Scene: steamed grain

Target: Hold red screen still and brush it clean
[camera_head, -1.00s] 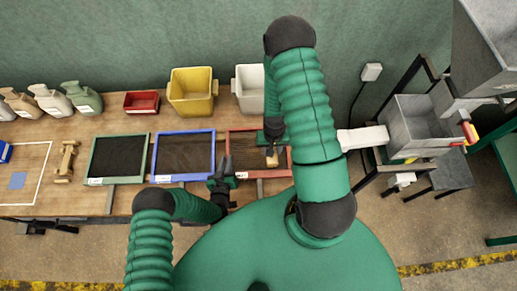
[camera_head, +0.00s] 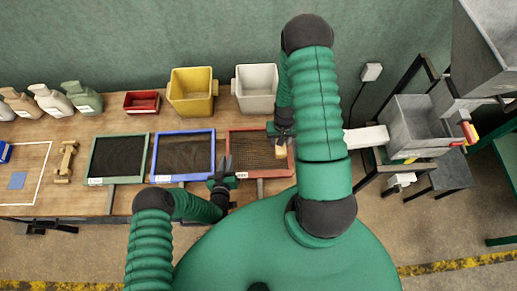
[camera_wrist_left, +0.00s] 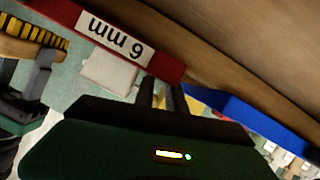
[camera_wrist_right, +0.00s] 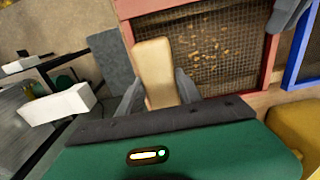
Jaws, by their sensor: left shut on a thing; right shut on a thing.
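The red screen (camera_head: 234,137) is a red-framed mesh tray on the bench, with brown bits on its mesh (camera_wrist_right: 190,45). My left gripper (camera_head: 222,172) is shut on its front-left corner; the left wrist view shows the fingers on the red frame (camera_wrist_left: 70,17) beside a "6 mm" label. My right gripper (camera_head: 282,138) is shut on a pale wooden brush (camera_wrist_right: 153,60), near the right side of the screen. The brush shows in the left wrist view with yellowish bristles (camera_wrist_left: 35,32). I cannot tell if they touch the mesh.
A blue-framed screen (camera_head: 183,131) and a green-framed screen (camera_head: 118,135) lie to the left. Behind are a small red bin (camera_head: 141,102), a yellow bin (camera_head: 192,92) and a white bin (camera_head: 256,90). A white chute (camera_head: 366,137) and a grey hopper (camera_head: 416,122) stand right.

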